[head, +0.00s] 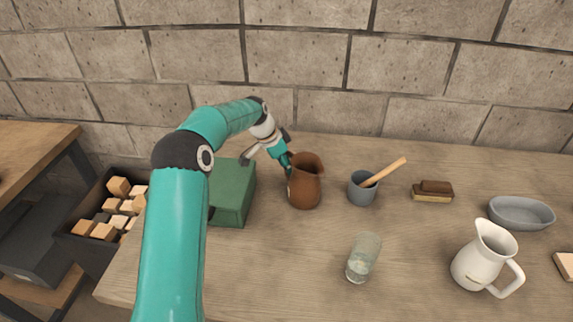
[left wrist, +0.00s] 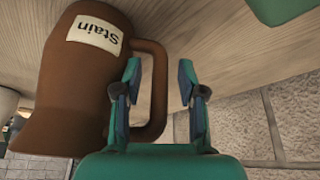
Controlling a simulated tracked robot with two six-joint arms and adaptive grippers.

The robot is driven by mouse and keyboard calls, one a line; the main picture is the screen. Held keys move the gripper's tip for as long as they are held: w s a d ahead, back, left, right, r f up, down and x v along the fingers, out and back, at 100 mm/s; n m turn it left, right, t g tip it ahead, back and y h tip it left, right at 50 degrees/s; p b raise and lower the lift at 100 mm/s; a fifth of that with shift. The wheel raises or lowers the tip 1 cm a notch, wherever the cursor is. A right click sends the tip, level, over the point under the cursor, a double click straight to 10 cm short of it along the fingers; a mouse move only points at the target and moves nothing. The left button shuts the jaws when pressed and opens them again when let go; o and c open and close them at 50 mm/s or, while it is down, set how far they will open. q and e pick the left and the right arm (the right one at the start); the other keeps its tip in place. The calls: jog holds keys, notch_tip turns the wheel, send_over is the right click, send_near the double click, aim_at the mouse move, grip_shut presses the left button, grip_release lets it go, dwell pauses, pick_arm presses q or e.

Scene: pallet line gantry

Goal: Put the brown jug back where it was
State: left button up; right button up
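The brown jug (head: 304,188) stands upright on the wooden bench, left of the grey cup. In the left wrist view the jug (left wrist: 72,85) appears upside down, with a pale label reading "Stain" and its handle (left wrist: 158,92) towards my gripper. My left gripper (head: 286,163) is at the jug's back left side. In the left wrist view its fingers (left wrist: 160,68) are apart, one on each side of the handle, with a visible gap; they do not appear closed on it. My right gripper is not in view.
A green box (head: 233,195) sits left of the jug. A grey cup with a wooden stick (head: 362,190), a glass (head: 363,258), a brush (head: 432,191), a grey bowl (head: 521,213) and a white pitcher (head: 482,262) stand rightwards. The bench front centre (head: 280,275) is clear.

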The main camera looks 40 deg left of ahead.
pick_arm(q)
jog(key=b+v, duration=0.1)
jog(key=v, duration=1.1)
dwell(0.5)
